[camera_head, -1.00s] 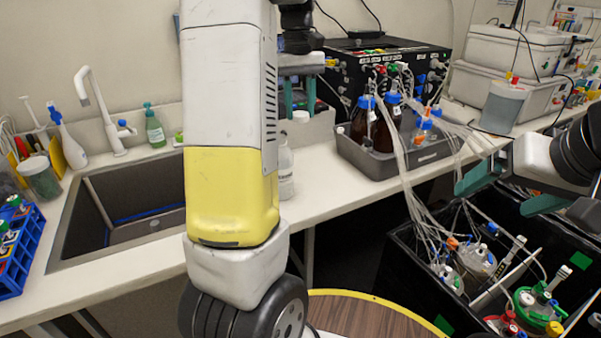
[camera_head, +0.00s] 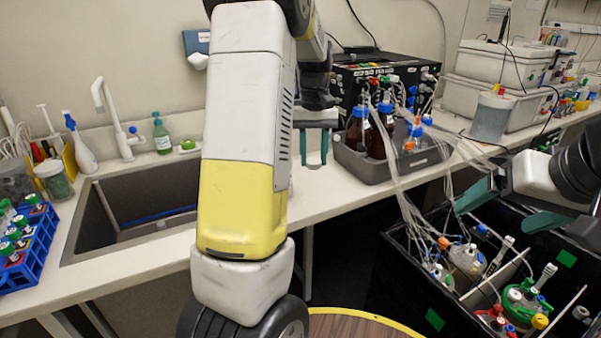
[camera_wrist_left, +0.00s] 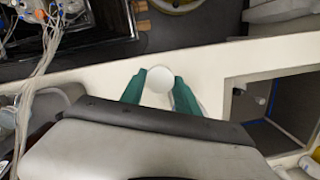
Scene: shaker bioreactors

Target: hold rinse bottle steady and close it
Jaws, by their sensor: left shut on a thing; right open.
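My left gripper (camera_head: 314,150) hangs over the worktop to the right of the sink, fingers pointing down. In the left wrist view its teal fingers (camera_wrist_left: 160,88) are shut on a white round cap (camera_wrist_left: 159,73), seen from above. In the head view the cap is hard to make out against the pale worktop. My right gripper (camera_head: 505,208) is open and empty above the black bin at the right.
A grey tray (camera_head: 372,171) with brown bottles stands just right of my left gripper. The sink (camera_head: 140,205) lies to the left. Tubes hang over the worktop's front edge (camera_head: 345,204) into the black bin (camera_head: 398,290) with vessels. A blue tube rack (camera_head: 30,250) is far left.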

